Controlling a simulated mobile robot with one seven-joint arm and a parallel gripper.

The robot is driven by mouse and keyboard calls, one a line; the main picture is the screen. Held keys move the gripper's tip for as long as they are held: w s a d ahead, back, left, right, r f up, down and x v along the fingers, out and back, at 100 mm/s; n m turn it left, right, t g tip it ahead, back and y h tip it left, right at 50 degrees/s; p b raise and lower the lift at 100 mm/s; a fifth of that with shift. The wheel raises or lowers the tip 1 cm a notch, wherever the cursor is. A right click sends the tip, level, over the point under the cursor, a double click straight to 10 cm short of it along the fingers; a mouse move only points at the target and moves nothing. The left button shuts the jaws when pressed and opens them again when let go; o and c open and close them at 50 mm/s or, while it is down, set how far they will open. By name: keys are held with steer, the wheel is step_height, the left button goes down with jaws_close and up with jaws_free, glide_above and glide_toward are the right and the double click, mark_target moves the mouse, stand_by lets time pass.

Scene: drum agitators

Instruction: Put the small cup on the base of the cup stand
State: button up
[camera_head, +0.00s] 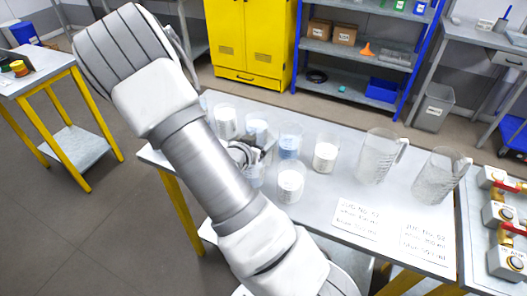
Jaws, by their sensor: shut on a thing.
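My gripper (243,154) is over the grey table, partly hidden behind my own arm. It is shut on what looks like a small clear cup (256,177), mostly hidden by the arm, so its height above the table cannot be told. Other clear cups stand around it: one with white contents (291,186) in front, one with bluish contents (289,140) to the right, another white one (326,154) further right, and two more behind, one white (226,122) and one bluish (256,128). I cannot make out a cup stand or its base.
Two clear handled jugs, one nearer the middle (376,158) and one further right (438,177), stand on the table (318,203). Two paper labels (356,218) lie in front of them. Valves with red parts (502,213) line the right edge. A yellow cabinet (250,35) stands behind.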

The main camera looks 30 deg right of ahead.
jaws_close()
